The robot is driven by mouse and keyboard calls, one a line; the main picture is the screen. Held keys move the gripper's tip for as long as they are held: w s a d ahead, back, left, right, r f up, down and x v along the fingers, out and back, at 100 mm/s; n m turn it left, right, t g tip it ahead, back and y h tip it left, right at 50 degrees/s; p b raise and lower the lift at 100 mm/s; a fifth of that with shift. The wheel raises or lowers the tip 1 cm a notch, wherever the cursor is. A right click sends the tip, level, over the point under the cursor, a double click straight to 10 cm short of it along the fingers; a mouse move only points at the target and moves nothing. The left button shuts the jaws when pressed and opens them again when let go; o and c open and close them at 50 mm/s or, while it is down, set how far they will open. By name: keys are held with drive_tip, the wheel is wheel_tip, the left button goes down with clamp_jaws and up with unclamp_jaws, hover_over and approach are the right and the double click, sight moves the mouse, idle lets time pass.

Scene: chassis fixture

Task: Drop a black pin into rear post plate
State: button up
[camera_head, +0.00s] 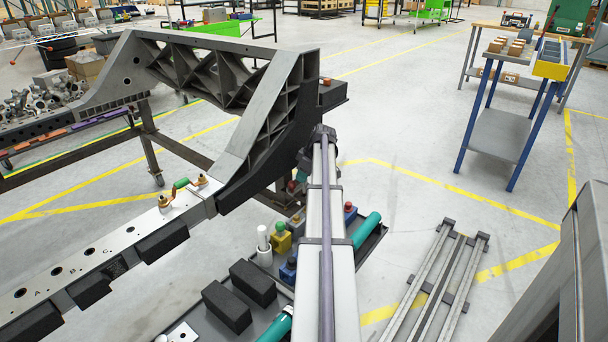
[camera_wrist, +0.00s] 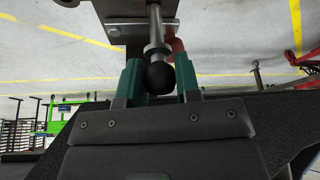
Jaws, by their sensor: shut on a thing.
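In the wrist view my gripper (camera_wrist: 158,76) has its teal fingers closed around a pin with a round black head (camera_wrist: 159,77) and a silvery shank (camera_wrist: 155,30). The shank points toward the top of the picture.
A rail (camera_head: 115,255) with lettered holes and brass clamps runs at left. Below my arm a tray holds black blocks (camera_head: 228,307), a yellow block (camera_head: 281,242), a white cylinder (camera_head: 263,240) and a teal cylinder (camera_head: 367,230). A rail rack (camera_head: 440,275) lies on the floor at right.

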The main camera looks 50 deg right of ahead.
sight(304, 192)
idle(0.7)
drive_tip(key=shift+f+b, duration=1.6)
drive_tip(key=shift+f+b, duration=1.65)
drive_tip(key=o, duration=1.1)
drive_tip(key=shift+c, duration=0.7)
wheel_tip(304, 192, up, 7)
drive_tip(key=p, duration=0.7)
drive_tip(key=shift+r, duration=0.15)
